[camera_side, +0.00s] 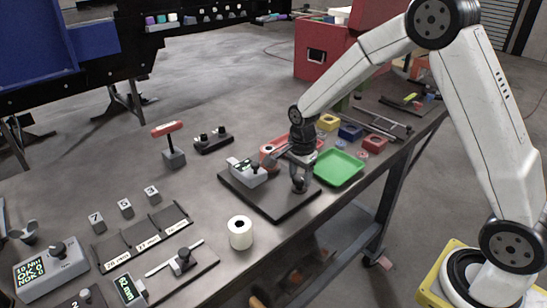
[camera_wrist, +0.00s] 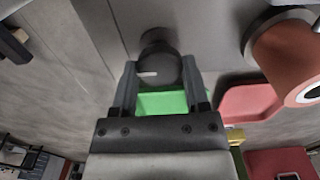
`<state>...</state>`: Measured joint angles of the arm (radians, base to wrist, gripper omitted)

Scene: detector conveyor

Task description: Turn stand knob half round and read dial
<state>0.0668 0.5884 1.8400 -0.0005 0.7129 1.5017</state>
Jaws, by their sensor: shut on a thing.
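My gripper (camera_side: 300,168) points down at the right part of a black base plate (camera_side: 283,207) on the bench. In the wrist view its two fingers (camera_wrist: 158,78) stand on both sides of a dark round knob (camera_wrist: 157,50) with a short white mark pointing left. The gripper is shut on this knob.
A green tray (camera_side: 340,168) lies just right of the plate. A white roll (camera_side: 240,233) stands in front of the plate. A red-handled tool (camera_side: 168,129) stands at left.

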